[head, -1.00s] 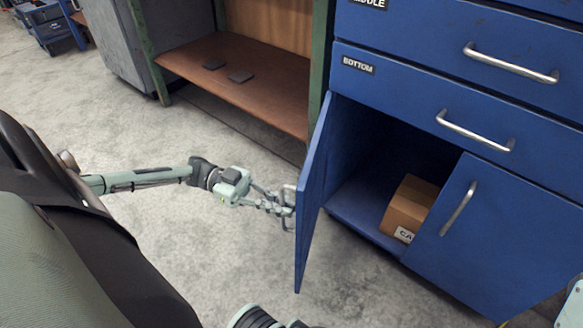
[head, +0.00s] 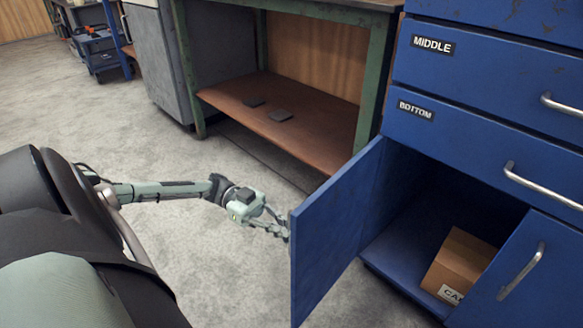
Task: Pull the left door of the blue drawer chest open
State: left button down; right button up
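The blue drawer chest (head: 472,146) stands at the right. Its left door (head: 330,238) is swung open, showing its inner face and standing out from the cabinet opening. My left gripper (head: 284,232) is at the outer side of this door, near its free edge. The door hides the fingertips, so I cannot tell whether they hold the handle, which is out of sight. The right door (head: 518,272) of the chest is closed and has a metal handle. My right gripper is not in view.
A cardboard box (head: 460,265) lies inside the opened compartment. A green-framed workbench (head: 376,85) with a brown lower shelf (head: 300,137) stands left of the chest. Bare concrete floor lies between my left arm and the bench.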

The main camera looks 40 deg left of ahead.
pick_arm(q)
jog(key=shift+f, duration=0.1)
jog(key=c, duration=1.6)
grip_release()
jog(key=a, duration=0.4)
jog(key=s+a, duration=0.1)
jog(key=a, duration=0.3)
jog(key=s+a, duration=0.1)
jog(key=a, duration=0.3)
